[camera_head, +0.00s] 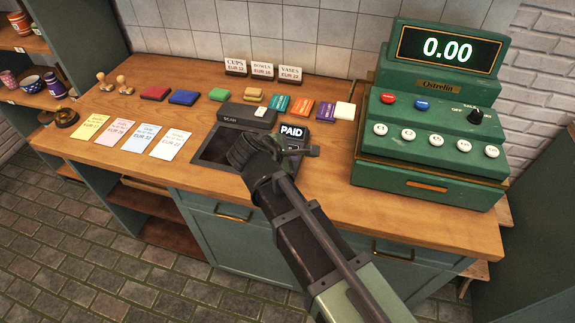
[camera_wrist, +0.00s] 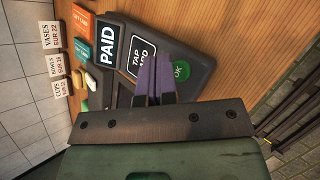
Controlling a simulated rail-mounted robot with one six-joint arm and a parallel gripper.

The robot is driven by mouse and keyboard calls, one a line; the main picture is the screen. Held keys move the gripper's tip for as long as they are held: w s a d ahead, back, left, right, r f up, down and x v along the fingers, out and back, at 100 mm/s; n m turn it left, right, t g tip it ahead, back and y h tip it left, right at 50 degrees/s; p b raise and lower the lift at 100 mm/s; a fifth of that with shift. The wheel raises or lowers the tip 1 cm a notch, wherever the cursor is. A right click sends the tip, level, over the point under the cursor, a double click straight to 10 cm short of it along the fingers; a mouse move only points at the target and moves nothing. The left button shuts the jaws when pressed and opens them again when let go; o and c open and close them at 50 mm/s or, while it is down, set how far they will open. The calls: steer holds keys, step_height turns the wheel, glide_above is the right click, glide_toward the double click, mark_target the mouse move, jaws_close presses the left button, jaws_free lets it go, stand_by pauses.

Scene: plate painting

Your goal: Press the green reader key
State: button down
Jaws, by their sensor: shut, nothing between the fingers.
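The card reader (camera_head: 292,133) is a black device on the counter, with a display reading PAID. In the wrist view the reader (camera_wrist: 122,50) also shows its TAP CARD area and the round green key (camera_wrist: 181,71) marked OK. My gripper (camera_wrist: 155,68) is shut and empty, its purple fingers close together over the reader. The fingertips appear just left of the green key in that view; whether they touch the reader, I cannot tell. In the head view the green key is not clearly visible, and my arm covers part of the reader's surroundings.
A green cash register (camera_head: 430,130) showing 0.00 stands to the right. Colored blocks (camera_head: 184,97), a dark scanner (camera_head: 246,116) and price signs (camera_head: 262,72) stand behind. Paper cards (camera_head: 141,137) lie on the left. The wooden counter between reader and register is largely clear.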

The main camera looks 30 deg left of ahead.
steer(key=shift+r, duration=0.1)
step_height(320, 180, up, 5)
steer(key=p, duration=0.5)
stand_by(0.6)
